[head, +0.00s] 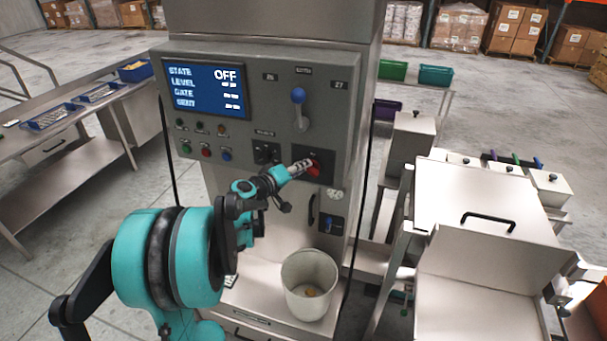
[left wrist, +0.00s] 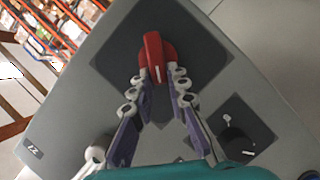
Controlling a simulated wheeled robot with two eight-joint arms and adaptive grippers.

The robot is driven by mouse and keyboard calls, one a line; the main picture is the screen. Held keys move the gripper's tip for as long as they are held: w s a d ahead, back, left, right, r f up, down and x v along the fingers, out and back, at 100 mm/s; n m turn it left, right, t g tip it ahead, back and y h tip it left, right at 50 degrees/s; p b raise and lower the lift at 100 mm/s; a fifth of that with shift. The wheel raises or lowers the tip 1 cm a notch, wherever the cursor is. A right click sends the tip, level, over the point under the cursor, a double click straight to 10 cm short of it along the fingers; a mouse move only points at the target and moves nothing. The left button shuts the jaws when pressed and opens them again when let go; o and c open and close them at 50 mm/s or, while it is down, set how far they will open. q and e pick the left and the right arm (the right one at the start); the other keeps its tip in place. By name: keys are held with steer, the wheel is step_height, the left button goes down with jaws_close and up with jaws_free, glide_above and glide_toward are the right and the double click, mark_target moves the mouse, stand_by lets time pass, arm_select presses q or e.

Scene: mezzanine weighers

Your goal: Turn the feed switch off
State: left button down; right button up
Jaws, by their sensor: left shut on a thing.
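The red rotary switch (head: 314,168) is on the grey control panel (head: 255,115), at its lower right. In the left wrist view its red handle (left wrist: 153,52) sits on a dark square plate. My left gripper (head: 301,168) reaches it from the lower left. In the left wrist view my left gripper's fingertips (left wrist: 158,78) are closed on both sides of the handle. The label above the switch is too small to read. The blue display (head: 204,88) reads STATE OFF. My right gripper is not in view.
A black knob (head: 265,153) is left of the red switch, and it also shows in the left wrist view (left wrist: 238,144). A blue-knobbed lever (head: 299,98) is above. A pale bucket (head: 310,285) stands below on the machine's ledge. Steel benches flank the machine.

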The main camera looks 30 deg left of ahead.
arm_select(q)
steer(key=shift+a+f+n+t+h+b, duration=0.1)
steer(key=shift+f+n+t+h+b, duration=0.25)
steer(key=shift+n+b, duration=0.65)
steer(key=shift+a+f+n+t+h+b, duration=0.15)
steer(key=shift+n+t+b, duration=0.3)
steer(key=shift+n+b, duration=0.55)
steer(key=shift+a+f+n+t+h+b, duration=0.15)
steer(key=shift+f+n+t+b, duration=0.25)
steer(key=shift+n+b, duration=0.6)
steer(key=shift+d, duration=0.1)
steer(key=shift+r, duration=0.1)
steer(key=c, duration=1.5)
jaws_free()
steer(key=shift+s, duration=0.1)
steer(key=s, duration=0.4)
steer(key=s+a, duration=0.1)
steer(key=s, duration=0.6)
steer(key=shift+s+a, duration=0.4)
